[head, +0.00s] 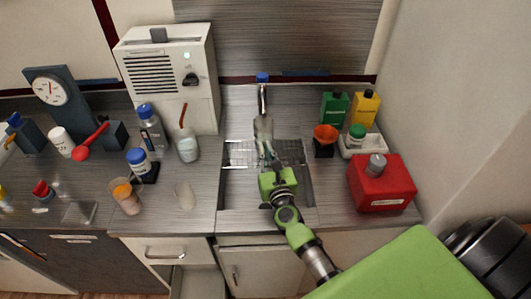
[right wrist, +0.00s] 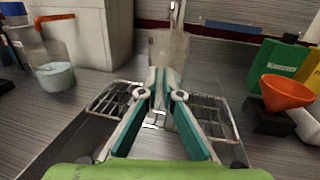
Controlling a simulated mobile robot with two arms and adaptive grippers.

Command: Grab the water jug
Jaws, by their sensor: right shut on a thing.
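The water jug seems to be the clear, see-through vessel (head: 263,128) under the tap at the back of the sink; its outline is faint. In the right wrist view the jug (right wrist: 169,50) stands straight ahead, at the tips of my fingers. My right gripper (head: 267,152) reaches over the sink from the front. In the right wrist view its teal fingers (right wrist: 163,88) are drawn close together, shut on the jug's near side. The exact contact is hard to see through the clear wall. My left gripper is not in view.
The sink (head: 307,185) has a wire rack inside and a blue-topped tap (head: 262,80) behind. An orange funnel (head: 326,132), green bottle (head: 334,107) and red canister (head: 382,184) stand right. A white machine (head: 201,70) and a small beaker (head: 188,148) stand left.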

